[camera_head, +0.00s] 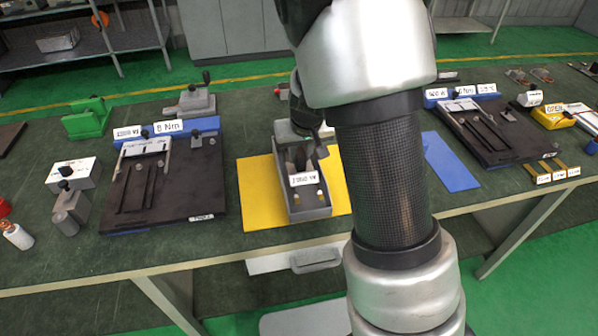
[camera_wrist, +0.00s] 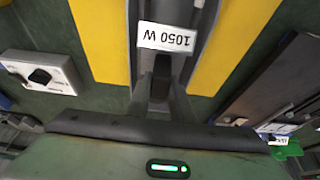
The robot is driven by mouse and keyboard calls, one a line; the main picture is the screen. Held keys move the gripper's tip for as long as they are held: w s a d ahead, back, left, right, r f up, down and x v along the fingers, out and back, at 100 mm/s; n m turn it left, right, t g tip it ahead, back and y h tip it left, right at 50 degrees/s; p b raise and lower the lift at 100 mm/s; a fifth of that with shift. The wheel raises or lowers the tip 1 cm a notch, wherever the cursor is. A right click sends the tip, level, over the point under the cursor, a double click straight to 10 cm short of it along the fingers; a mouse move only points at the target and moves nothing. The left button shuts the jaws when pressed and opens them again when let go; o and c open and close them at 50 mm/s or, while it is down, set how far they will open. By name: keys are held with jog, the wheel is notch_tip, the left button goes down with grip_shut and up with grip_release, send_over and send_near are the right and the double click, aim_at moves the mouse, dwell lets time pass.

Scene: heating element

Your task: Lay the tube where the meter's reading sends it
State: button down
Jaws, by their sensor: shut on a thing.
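My gripper (camera_head: 304,158) reaches down into a narrow grey tray (camera_head: 312,214) on the table. In the wrist view its fingers (camera_wrist: 162,92) are shut on a dark piece (camera_wrist: 162,68) between the tray walls. The fingers hide most of this piece, and I cannot tell whether it is the tube. A white label reading 1050 W (camera_wrist: 167,38) is beside it and also shows in the head view (camera_head: 303,179). The tray stands on a yellow mat (camera_head: 258,195). I cannot identify a meter or read one.
A dark board (camera_head: 180,190) with labels and clips stands left, another (camera_head: 495,135) right. A blue mat (camera_head: 450,163) lies right of my arm. A green vise (camera_head: 87,119), a white box (camera_head: 73,173) and a yellow box (camera_head: 552,116) are near the sides. My arm hides the table's middle.

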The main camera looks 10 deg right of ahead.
aim_at(300, 166)
jog(key=shift+f+b, duration=0.55)
jog(key=shift+f, duration=1.65)
jog(key=shift+f, duration=0.2)
jog(key=c, duration=1.6)
grip_release()
jog(key=shift+o, duration=0.2)
jog(key=shift+r, duration=0.1)
